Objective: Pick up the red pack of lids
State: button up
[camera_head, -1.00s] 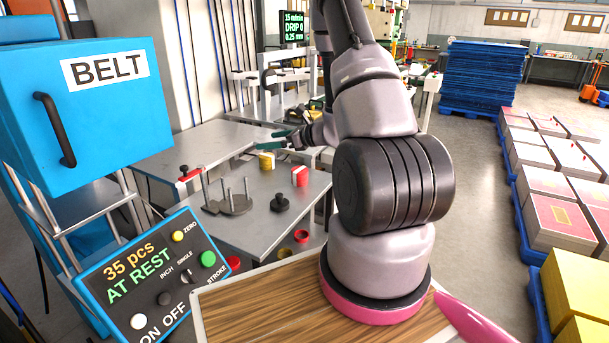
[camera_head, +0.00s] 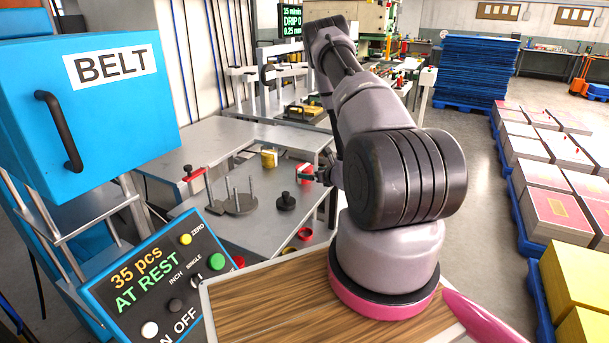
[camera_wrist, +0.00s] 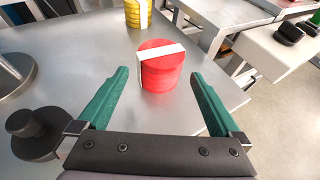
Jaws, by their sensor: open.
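The red pack of lids (camera_wrist: 163,72) is a short red cylinder with a white band across its top and down its side. It stands on the grey metal table and also shows in the head view (camera_head: 304,171), partly hidden by my arm. My gripper (camera_wrist: 160,95) has green fingers. It is open, with one finger on each side of the pack, and the pack sits between and just beyond the fingertips in the wrist view. No contact shows.
A yellow pack (camera_head: 269,158) stands behind the red one. A black knob-like piece (camera_head: 286,201) and a plate with upright pins (camera_head: 240,203) stand left on the table (camera_head: 215,150). The blue BELT cabinet (camera_head: 90,110) and a control panel are further left.

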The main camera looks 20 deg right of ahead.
aim_at(309, 171)
jog(key=x, duration=0.4)
jog(key=shift+w+f, duration=0.2)
jog(key=shift+w, duration=0.15)
jog(key=c, duration=1.2)
jog(key=shift+r, duration=0.15)
